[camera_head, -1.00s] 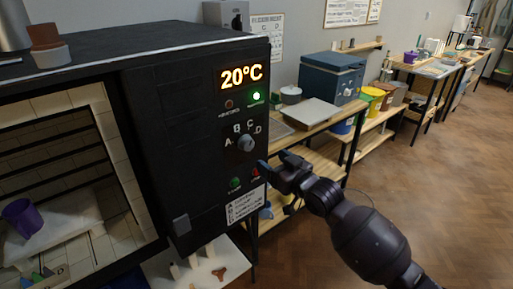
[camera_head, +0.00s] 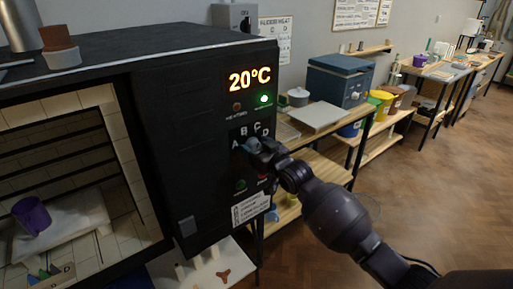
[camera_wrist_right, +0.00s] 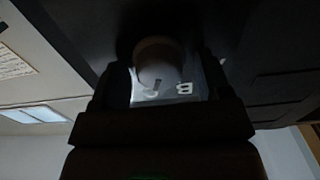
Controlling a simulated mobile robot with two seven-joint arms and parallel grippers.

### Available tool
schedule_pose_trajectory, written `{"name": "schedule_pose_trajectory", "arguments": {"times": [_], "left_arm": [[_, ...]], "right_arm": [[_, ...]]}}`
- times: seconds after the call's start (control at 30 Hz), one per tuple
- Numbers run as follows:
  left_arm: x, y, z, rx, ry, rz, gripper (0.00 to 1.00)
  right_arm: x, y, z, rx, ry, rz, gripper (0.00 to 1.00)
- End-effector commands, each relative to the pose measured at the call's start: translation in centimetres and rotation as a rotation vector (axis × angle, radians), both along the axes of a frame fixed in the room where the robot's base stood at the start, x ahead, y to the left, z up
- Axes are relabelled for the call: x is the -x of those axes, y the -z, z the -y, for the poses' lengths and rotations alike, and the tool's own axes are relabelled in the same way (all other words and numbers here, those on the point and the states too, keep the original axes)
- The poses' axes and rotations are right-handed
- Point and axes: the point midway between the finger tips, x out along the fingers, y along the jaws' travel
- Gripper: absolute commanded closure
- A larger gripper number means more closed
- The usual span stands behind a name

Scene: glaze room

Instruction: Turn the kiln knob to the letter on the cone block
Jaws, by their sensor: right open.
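The kiln knob (camera_head: 249,145) is on the black control panel, below an arc of the letters A, B, C and D. My right gripper (camera_head: 259,150) is at the knob and partly covers it. In the right wrist view the round knob (camera_wrist_right: 158,62) lies between the two open fingers (camera_wrist_right: 160,85), with the letters B and C beside it. I cannot tell whether the fingers touch it, and its pointer direction is unclear. The cone block (camera_head: 50,274) with coloured cones is low in the open kiln chamber; its small letter looks like D. My left gripper is not in view.
The kiln's display (camera_head: 249,79) reads 20°C, with a lit green lamp (camera_head: 264,98). A purple cup (camera_head: 33,215) stands inside the kiln on a pale shelf (camera_head: 68,228). A wooden bench (camera_head: 325,125) with a blue box (camera_head: 339,80) stands behind. Floor is clear at right.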

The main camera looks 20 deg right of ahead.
Motion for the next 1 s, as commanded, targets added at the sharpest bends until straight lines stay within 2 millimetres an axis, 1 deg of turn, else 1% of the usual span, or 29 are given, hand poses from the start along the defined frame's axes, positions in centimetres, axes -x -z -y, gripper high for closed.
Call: {"name": "schedule_pose_trajectory", "arguments": {"times": [0.13,0.17,0.4,0.43,0.73,0.87,1.0], "left_arm": [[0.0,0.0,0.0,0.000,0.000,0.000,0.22],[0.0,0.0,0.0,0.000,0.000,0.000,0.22],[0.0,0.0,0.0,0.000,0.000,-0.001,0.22],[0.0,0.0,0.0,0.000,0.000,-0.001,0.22],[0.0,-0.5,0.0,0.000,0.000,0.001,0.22],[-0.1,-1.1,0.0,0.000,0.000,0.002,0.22],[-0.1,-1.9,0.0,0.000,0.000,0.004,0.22]], "right_arm": [[0.0,0.0,0.0,0.000,0.000,0.000,0.29],[0.0,0.0,0.0,0.000,0.000,0.000,0.31],[0.0,0.0,0.0,0.000,0.000,0.001,0.68],[0.0,0.0,0.0,0.000,0.000,0.001,0.69],[0.0,-0.1,0.0,-0.045,0.001,-0.016,0.69],[0.0,-0.2,0.1,-0.111,0.001,-0.040,0.69],[0.0,-0.2,0.1,-0.212,0.001,-0.076,0.69]]}}
